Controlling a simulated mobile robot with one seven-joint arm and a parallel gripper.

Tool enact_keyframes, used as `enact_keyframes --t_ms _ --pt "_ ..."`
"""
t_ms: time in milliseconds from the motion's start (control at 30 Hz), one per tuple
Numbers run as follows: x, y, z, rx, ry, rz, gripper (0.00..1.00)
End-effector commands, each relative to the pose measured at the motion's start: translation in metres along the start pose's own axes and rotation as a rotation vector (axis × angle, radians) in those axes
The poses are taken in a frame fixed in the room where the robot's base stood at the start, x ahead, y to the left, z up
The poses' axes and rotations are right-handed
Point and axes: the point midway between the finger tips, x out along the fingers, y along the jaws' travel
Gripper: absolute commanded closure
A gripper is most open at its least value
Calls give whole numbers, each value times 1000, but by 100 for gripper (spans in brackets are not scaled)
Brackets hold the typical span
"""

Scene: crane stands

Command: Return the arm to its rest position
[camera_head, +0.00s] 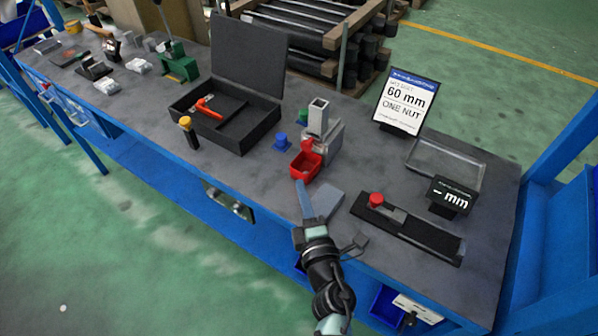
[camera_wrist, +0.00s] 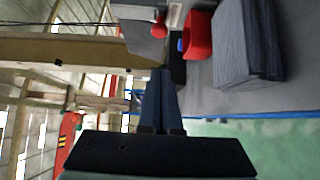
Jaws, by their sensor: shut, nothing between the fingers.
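My gripper (camera_head: 301,184) is at the front edge of the workbench (camera_head: 240,175), its blue fingers pointing toward a small red bin (camera_head: 306,165). In the wrist view the fingers of my gripper (camera_wrist: 160,72) are together with nothing between them. The red bin also shows in the wrist view (camera_wrist: 198,36), beyond the fingertips. Whether the fingers touch anything is hard to tell.
An open black case (camera_head: 250,138) with a red tool stands left. A blue knob-like part (camera_head: 281,141) and a grey post (camera_head: 318,115) are near the red bin. A black gauge rail (camera_head: 420,235), small display (camera_head: 452,196), grey tray (camera_head: 440,160) and "60 mm ONE NUT" sign (camera_head: 405,102) stand right.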

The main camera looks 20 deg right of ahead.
Motion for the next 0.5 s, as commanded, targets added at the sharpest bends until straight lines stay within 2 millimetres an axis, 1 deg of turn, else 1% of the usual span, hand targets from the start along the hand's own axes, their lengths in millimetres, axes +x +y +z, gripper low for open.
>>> enact_keyframes --t_ms 33,200,300,433,500 --pt "-9 1 0 1 0 -2 100" --pt "-27 0 -1 0 1 -1 100" --pt "-32 -1 -1 0 2 -1 100" --pt "-34 1 -1 1 1 1 100" --pt "-30 10 0 9 -4 18 100"
